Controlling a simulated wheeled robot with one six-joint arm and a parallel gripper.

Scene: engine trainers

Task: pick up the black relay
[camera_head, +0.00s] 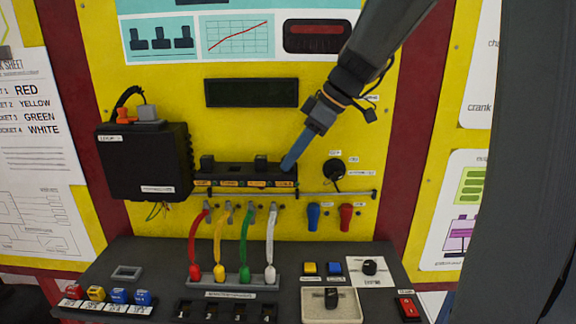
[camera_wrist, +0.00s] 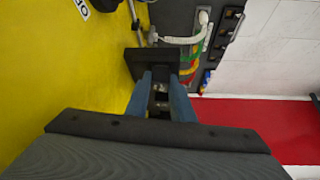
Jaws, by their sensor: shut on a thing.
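My gripper (camera_head: 287,165) has blue fingers and is at the right end of the black socket rack (camera_head: 232,172) on the yellow panel. Its fingers are shut on a small dark piece, the black relay (camera_wrist: 160,88), seen between them in the wrist view; it is mostly hidden by the fingers. In the wrist view the dark end of the rack (camera_wrist: 138,62) lies just beyond the fingertips. Two other black blocks stand up from the rack, one at left (camera_head: 207,161) and one right of middle (camera_head: 260,162). Another small black block (camera_head: 331,297) sits in a pale tray (camera_head: 345,312).
A black box (camera_head: 143,160) is mounted left of the rack. Red, yellow, green and white leads (camera_head: 244,245) hang below it. A black knob (camera_head: 334,168) and blue and red levers (camera_head: 313,216) are to the right. A dark bench with several coloured parts lies below.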

